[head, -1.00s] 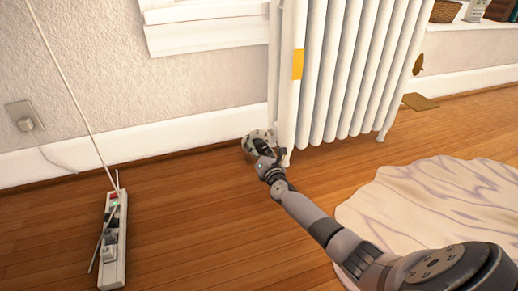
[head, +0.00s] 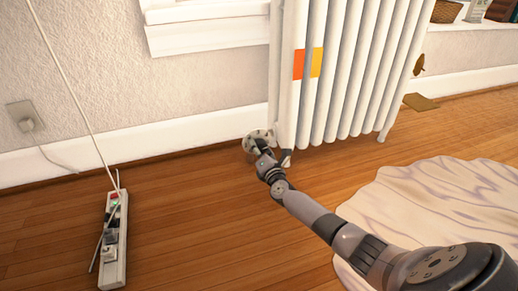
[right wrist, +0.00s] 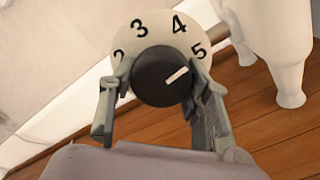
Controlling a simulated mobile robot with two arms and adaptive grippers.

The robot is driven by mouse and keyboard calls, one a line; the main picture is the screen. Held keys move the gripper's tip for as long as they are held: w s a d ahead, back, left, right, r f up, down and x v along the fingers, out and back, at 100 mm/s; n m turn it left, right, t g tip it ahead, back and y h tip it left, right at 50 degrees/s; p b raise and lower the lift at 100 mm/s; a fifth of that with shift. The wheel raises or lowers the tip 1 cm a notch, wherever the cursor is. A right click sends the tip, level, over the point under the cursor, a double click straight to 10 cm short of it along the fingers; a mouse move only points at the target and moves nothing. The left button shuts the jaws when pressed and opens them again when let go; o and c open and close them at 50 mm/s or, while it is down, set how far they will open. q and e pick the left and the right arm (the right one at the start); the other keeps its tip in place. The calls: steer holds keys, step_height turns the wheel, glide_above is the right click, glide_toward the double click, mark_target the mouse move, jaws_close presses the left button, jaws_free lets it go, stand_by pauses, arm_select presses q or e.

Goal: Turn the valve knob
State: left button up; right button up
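The valve knob (right wrist: 158,82) is round and black, with a white pointer mark directed to the upper right, roughly toward the 5. Behind it is a white dial (right wrist: 158,37) with black numbers 2 to 5 showing. In the head view the dial (head: 251,138) is low beside the radiator's left end. My right gripper (right wrist: 162,75) has one finger on each side of the knob, and both seem to touch it. In the head view my right gripper (head: 262,150) covers most of the knob. My left gripper is out of view.
A white radiator (head: 345,75) stands right of the knob, with orange and yellow patches on its front. A power strip (head: 112,240) with a cable lies on the floor at left. A pale rug (head: 420,205) lies at right. The wooden floor between them is clear.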

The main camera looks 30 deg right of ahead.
steer(key=o, duration=0.4)
steer(key=shift+o, duration=0.2)
steer(key=v, duration=1.2)
